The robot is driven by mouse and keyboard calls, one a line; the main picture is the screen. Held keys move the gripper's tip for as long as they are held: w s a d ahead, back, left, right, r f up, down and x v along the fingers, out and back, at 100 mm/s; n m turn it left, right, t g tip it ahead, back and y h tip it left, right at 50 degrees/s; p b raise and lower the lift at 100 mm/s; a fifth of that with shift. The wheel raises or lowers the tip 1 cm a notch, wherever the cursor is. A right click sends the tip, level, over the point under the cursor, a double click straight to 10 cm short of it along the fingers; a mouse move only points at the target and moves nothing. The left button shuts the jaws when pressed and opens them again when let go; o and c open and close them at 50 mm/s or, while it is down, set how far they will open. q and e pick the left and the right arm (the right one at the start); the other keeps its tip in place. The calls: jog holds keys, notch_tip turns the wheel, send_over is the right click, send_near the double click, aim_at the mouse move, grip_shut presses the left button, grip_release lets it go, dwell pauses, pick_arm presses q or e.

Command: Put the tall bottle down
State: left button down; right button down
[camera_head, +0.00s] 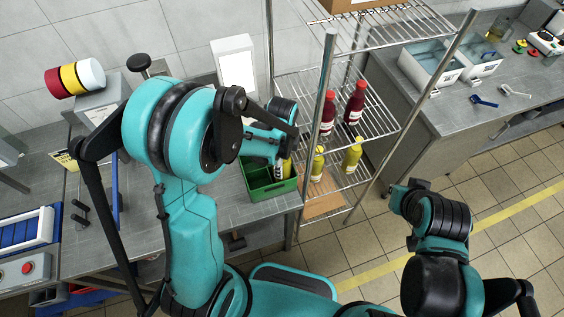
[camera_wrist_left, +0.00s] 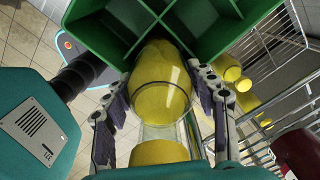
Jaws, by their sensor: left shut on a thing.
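In the left wrist view, a yellow bottle (camera_wrist_left: 162,82) with a clear section and a yellow cap (camera_wrist_left: 160,152) sits between the two fingers of my left gripper (camera_wrist_left: 158,88), which is shut on it. A green crate (camera_wrist_left: 100,32) with compartments is right at the bottle's far end. In the head view, the yellow bottle (camera_head: 287,168) shows at the green crate (camera_head: 272,192) on the grey bench, under my left wrist. Whether its base touches the crate floor is hidden. My right gripper (camera_head: 408,190) is at the right over the floor, and its jaws are not clear.
A wire rack (camera_head: 385,128) stands right of the crate, its metal post close by. It holds red bottles (camera_head: 354,103) and yellow bottles (camera_head: 352,155). A bench (camera_head: 440,110) with white tubs is at the back right. The tiled floor in front is open.

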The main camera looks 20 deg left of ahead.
pick_arm(q)
jog(key=c, duration=0.5)
grip_release()
jog(key=shift+c, duration=0.2)
notch_tip(320, 180, up, 11)
jog(key=p, duration=0.2)
jog(key=shift+r+p, duration=0.1)
jog(key=shift+p, duration=0.25)
jog(key=shift+s+a+r, duration=0.1)
jog(key=shift+r, duration=0.55)
jog(key=s+a+r+n+t, duration=0.2)
jog(key=s+n, duration=0.3)
jog(key=n, duration=0.4)
jog(key=s+a+r+n+t, duration=0.2)
jog(key=s+r+n+t, duration=0.3)
jog(key=n, duration=0.4)
jog(key=shift+a+r, duration=0.15)
jog(key=shift+a, duration=0.15)
